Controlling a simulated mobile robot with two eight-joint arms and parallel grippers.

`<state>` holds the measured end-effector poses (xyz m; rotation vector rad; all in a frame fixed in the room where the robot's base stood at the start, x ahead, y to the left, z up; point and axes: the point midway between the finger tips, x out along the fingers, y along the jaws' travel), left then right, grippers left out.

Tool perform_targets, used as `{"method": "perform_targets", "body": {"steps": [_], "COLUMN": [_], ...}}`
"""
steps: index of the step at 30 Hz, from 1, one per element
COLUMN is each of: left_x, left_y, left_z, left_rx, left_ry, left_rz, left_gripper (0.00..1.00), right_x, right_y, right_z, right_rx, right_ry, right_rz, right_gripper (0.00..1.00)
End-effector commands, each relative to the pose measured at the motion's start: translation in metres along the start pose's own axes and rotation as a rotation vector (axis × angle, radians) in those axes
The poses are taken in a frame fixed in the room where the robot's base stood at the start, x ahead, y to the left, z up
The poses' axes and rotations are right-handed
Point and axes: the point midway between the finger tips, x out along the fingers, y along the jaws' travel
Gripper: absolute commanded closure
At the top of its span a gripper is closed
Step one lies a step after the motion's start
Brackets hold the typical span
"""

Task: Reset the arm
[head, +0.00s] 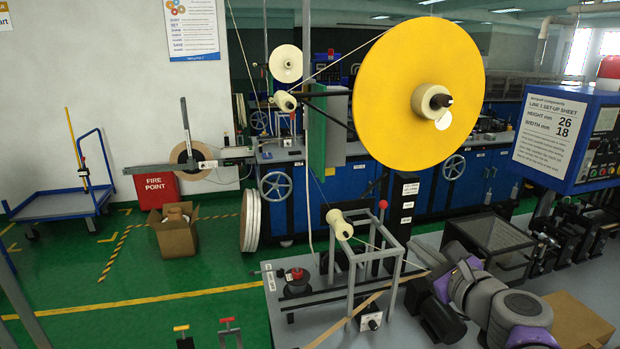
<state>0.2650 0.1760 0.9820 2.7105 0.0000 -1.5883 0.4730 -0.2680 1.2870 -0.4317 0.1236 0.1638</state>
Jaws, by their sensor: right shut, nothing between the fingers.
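A tape payoff stand carries a large yellow disc (420,95) with a cream hub. A dark horizontal arm (325,94) runs left from it to a cream guide roller (285,101). A lower cream roller (339,224) sits on a grey metal frame (350,262), near a lever with a red ball (382,205). Tape runs past the rollers and slants down across the frame. My right gripper (421,289) is shut and empty, low, just right of the frame; its fingertips are hard to make out against the dark parts there. My left gripper is not in view.
A blue control box (570,140) with a set-up sheet and a mesh-topped box (490,245) stand at the right. A cardboard piece (580,318) lies at lower right. Two T-handles, yellow (181,328) and red (229,322), stand at the bottom.

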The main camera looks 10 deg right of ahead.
Motion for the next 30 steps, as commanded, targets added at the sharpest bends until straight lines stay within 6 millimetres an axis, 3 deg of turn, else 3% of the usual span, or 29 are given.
{"method": "perform_targets", "body": {"steps": [5, 9, 12, 15, 18, 21, 30], "left_x": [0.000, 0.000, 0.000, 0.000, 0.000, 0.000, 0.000], "left_y": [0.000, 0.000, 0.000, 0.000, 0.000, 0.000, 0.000], "left_z": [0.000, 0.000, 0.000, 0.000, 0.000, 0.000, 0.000], "left_rx": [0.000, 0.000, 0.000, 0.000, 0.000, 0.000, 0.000], "left_ry": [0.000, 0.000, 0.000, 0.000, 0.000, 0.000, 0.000], "left_rz": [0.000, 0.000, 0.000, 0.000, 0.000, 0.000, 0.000], "left_gripper": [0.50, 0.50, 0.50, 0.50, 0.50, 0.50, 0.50], "right_x": [-0.013, -0.044, -0.073, -0.101, -0.123, -0.137, -0.144], "right_y": [0.094, 0.174, 0.213, 0.235, 0.244, 0.245, 0.244], "right_z": [-0.041, -0.100, -0.147, -0.190, -0.223, -0.243, -0.253], "right_rx": [-0.534, -1.114, -1.515, -1.865, -2.130, -2.299, -2.389], "right_ry": [0.057, 0.061, 0.032, -0.012, -0.056, -0.089, -0.106], "right_rz": [0.241, 0.511, 0.710, 0.893, 1.043, 1.146, 1.205], "right_gripper": [1.00, 1.00, 1.00, 1.00, 1.00, 1.00, 1.00]}}
